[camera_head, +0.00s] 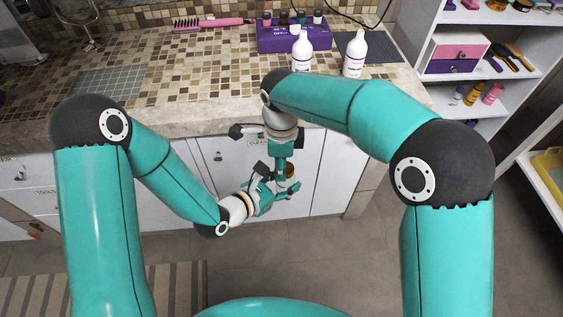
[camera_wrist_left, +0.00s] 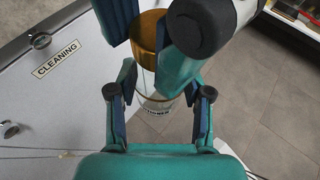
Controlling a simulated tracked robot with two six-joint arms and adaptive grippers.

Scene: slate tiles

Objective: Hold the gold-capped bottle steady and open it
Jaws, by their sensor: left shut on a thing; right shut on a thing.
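The gold-capped bottle is held in the air in front of the cabinets, between my two grippers. Its gold cap (camera_wrist_left: 149,40) is large in the left wrist view, and its pale body with a label (camera_wrist_left: 155,104) shows below. My left gripper (camera_head: 280,183) comes from the left and is shut on the body, with one finger on each side in the wrist view. My right gripper (camera_head: 287,170) reaches down from above and is shut on the gold cap. In the head view the grippers hide most of the bottle.
Two white bottles (camera_head: 302,52) (camera_head: 353,57) stand on the tiled counter (camera_head: 200,70) near a purple box (camera_head: 285,38) with small bottles and a pink brush (camera_head: 215,22). White cabinet doors (camera_head: 333,170) lie just behind the grippers. A shelf unit (camera_head: 480,85) stands at the right.

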